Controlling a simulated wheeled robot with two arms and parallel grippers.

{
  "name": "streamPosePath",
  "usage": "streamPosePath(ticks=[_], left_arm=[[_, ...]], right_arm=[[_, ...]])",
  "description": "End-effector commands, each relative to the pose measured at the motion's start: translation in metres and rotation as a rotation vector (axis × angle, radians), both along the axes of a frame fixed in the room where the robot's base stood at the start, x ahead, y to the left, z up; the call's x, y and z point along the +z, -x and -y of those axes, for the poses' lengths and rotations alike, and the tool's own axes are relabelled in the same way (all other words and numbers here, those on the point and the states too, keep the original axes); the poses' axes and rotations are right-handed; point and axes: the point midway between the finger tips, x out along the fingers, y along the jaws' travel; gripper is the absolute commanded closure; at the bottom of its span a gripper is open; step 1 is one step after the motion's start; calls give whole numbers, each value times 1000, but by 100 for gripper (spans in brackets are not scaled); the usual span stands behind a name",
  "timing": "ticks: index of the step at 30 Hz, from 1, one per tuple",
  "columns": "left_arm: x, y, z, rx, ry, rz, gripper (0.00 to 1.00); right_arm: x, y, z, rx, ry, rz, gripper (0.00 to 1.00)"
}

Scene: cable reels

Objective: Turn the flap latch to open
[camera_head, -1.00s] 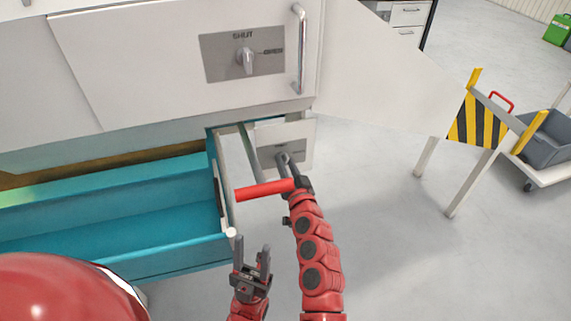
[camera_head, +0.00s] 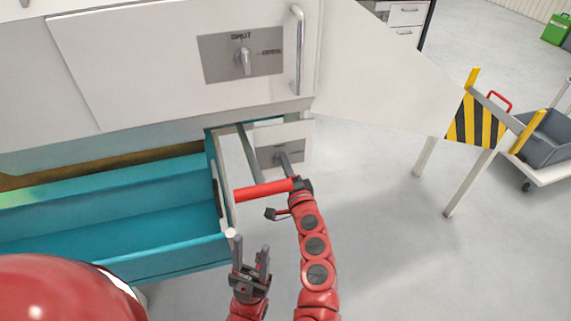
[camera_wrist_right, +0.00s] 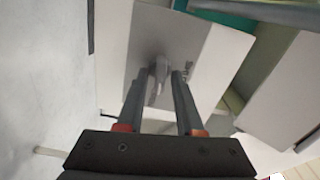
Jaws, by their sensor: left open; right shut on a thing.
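The flap latch is a small grey knob on a grey plate (camera_head: 270,158) set in a small white flap (camera_head: 303,132), below the cabinet and beside the open teal drawer. In the right wrist view the latch knob (camera_wrist_right: 157,80) stands between the fingers of my right gripper (camera_wrist_right: 158,88). In the head view my right gripper (camera_head: 285,162) is shut on this knob, which it largely hides. The plate's lettering is too blurred to read. My left gripper (camera_head: 251,248) is open and empty, low in front of the drawer, apart from the flap.
An upper panel (camera_head: 215,60) carries another knob (camera_head: 244,62) marked SHUT, next to a vertical handle (camera_head: 299,50). The teal drawer (camera_head: 120,255) stands open at left, with a red bar (camera_head: 262,190) near its right side. A striped barrier (camera_head: 478,122) stands right; floor between is clear.

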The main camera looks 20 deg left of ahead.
Motion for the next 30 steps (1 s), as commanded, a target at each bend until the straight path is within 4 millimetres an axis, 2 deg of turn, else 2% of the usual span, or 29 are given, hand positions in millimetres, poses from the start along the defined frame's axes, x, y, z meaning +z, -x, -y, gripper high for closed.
streamPosePath(ticks=[10, 26, 27, 28, 30], left_arm=[[1, 0, 0, 0, 0, 0, 50], [1, 0, 0, 0, 0, 0, 50], [1, 0, 0, 0, 0, 0, 50], [1, 0, 0, 0, 0, 0, 50], [1, 0, 0, 0, 0, 0, 50]], right_arm=[[-4, 1, -1, 3, -112, -82, 100], [-4, 1, -1, 3, -132, -96, 100], [-4, 1, -1, 3, -132, -96, 63], [-4, 1, -1, 4, -132, -96, 57], [-4, 1, -1, 3, -133, -95, 55]])
